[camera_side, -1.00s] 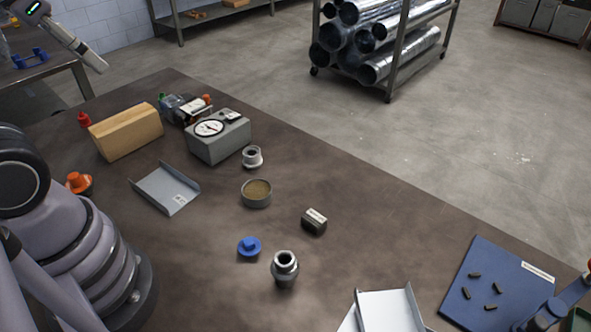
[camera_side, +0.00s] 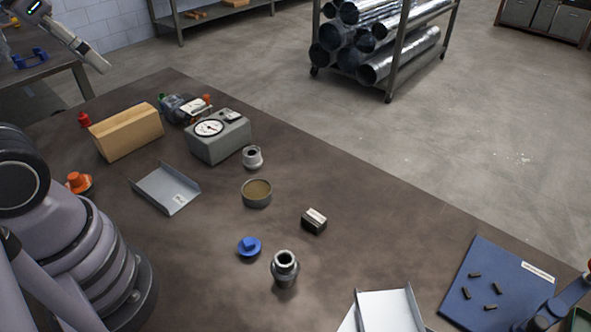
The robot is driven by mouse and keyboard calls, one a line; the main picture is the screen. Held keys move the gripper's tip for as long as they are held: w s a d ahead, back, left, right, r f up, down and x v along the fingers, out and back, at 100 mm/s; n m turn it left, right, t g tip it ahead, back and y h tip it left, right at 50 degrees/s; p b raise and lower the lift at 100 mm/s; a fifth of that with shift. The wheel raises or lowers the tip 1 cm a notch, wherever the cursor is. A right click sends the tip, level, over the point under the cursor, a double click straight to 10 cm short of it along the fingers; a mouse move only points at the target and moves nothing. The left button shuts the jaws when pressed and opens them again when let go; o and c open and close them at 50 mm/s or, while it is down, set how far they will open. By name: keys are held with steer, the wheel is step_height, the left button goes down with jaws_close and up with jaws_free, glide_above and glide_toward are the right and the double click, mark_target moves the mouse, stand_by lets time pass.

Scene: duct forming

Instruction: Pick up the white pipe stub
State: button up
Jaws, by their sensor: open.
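A short pale grey-white hollow stub (camera_side: 252,158), the closest match to the white pipe stub, stands upright on the dark table. It is just right of the grey dial gauge box (camera_side: 220,142), with its dark opening facing up. A larger metallic pipe fitting (camera_side: 285,270) stands upright nearer the camera, with an open collar on top. My arm's large joints fill the lower left, but my gripper's fingers are not visible. Nothing is seen touching the stub.
A round tin (camera_side: 257,194), a small dark block (camera_side: 314,222) and a blue cap (camera_side: 249,247) are nearby. A wooden block (camera_side: 126,132), a bent metal tray (camera_side: 167,188) and an orange cap (camera_side: 79,182) lie left. A blue mat (camera_side: 490,265) lies right.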

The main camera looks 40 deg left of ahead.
steer(key=o, duration=0.4)
steer(key=w+d+f+h, duration=0.1)
steer(key=w+d, duration=0.1)
steer(key=w, duration=0.4)
steer(key=w+d+f+h, duration=0.1)
steer(key=w+f, duration=0.1)
steer(key=w, duration=0.4)
steer(key=n+g+y, duration=0.2)
steer(key=n+y, duration=0.2)
steer(key=n, duration=0.1)
glide_above(252, 152)
steer(key=s+d, duration=0.3)
steer(key=s, duration=0.2)
step_height(252, 152, down, 24)
steer(key=shift+t, duration=0.3)
steer(key=x, duration=0.8)
steer(key=shift+w+a+f, duration=0.1)
steer(key=shift+w+a, duration=0.05)
steer(key=shift+x, duration=2.7)
